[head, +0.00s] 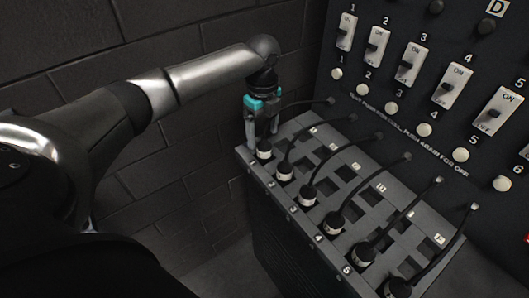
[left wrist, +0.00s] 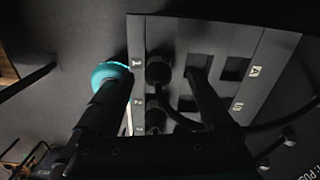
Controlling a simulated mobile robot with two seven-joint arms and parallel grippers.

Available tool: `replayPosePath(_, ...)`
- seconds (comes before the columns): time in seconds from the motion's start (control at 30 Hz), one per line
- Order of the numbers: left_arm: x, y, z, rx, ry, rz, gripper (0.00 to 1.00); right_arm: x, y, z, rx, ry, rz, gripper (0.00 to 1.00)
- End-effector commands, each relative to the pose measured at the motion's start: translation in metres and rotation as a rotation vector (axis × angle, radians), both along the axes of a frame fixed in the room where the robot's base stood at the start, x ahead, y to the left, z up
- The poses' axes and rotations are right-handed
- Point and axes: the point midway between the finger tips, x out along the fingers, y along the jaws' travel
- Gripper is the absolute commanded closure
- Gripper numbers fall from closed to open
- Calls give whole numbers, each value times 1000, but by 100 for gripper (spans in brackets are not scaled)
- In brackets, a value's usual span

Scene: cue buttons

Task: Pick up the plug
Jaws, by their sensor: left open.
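Several black plugs with pale bands and cables stand in a row along the numbered edge of a grey panel (head: 335,190). My left gripper (head: 262,137) is open over the far-left end of this row, at the plug by number 1 (head: 264,151). In the left wrist view this plug (left wrist: 158,71) appears between the two spread fingers, beside the printed 1. I cannot tell whether a finger touches it. The second plug (head: 285,171) stands nearby and also shows in the left wrist view (left wrist: 155,115). My right gripper is not in view.
An upright black board (head: 440,40) with numbered ON/OFF switches and round white buttons (head: 424,130) rises behind the panel. Cables arch from the plugs towards it. Empty square sockets (head: 371,196) lie in the panel. A dark block wall (head: 130,75) is on the left.

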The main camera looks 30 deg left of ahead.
Motion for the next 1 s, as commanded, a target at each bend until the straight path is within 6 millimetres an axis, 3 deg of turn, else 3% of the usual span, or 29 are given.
replayPosePath(0.3,-6,-8,-44,1,3,0,16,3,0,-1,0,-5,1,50)
replayPosePath(0.6,-6,-8,-48,1,2,0,16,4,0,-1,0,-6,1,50)
replayPosePath(1.0,-6,-7,-47,1,1,0,60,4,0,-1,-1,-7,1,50)
